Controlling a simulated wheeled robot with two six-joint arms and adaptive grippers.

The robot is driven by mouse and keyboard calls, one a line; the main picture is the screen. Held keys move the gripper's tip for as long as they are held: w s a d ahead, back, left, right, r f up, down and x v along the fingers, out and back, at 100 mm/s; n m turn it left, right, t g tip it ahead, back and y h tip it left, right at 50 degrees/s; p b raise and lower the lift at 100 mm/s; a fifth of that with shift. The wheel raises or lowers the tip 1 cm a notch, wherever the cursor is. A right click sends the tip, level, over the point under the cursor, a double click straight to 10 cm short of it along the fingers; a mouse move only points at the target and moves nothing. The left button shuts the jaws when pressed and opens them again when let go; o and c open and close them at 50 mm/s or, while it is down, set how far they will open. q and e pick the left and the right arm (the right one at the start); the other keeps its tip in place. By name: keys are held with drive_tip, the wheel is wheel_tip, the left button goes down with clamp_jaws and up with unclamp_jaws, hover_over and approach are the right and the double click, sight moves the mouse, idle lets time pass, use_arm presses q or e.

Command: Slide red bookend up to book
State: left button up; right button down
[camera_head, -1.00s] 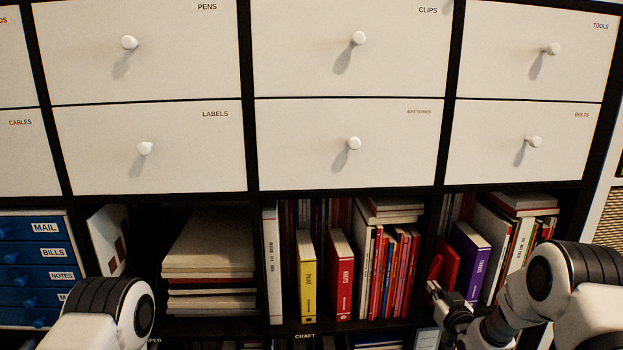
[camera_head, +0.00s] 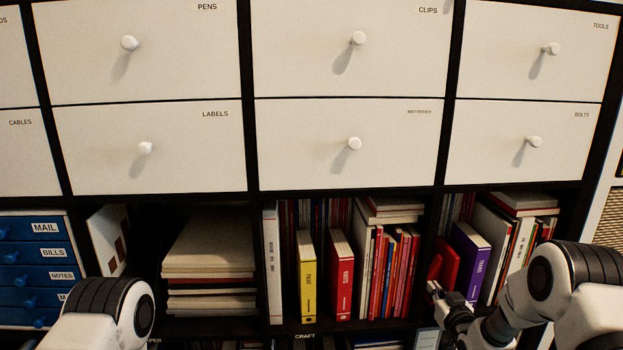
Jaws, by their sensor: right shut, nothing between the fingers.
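The red bookend (camera_head: 442,262) stands in the right shelf compartment, just left of the purple book (camera_head: 470,259). The bookend's upright part shows; its lower part is hidden behind my right gripper. A gap between bookend and book is hard to make out. My right gripper (camera_head: 434,289) is shut and empty, at the lower left of the bookend, by the compartment's left divider. I cannot tell if it touches the bookend. My left arm (camera_head: 110,305) shows at the lower left; its gripper is out of view.
White and coloured books (camera_head: 518,235) fill the compartment right of the purple book. The middle compartment holds a yellow book (camera_head: 306,276), a red book (camera_head: 340,276) and others. Drawers with white knobs (camera_head: 354,143) are above. Blue drawers (camera_head: 32,260) stand at the left.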

drive_tip(key=shift+d, duration=0.3)
drive_tip(key=shift+w+d, duration=0.1)
drive_tip(key=shift+d, duration=1)
drive_tip(key=shift+a, duration=0.1)
drive_tip(key=shift+a, duration=0.4)
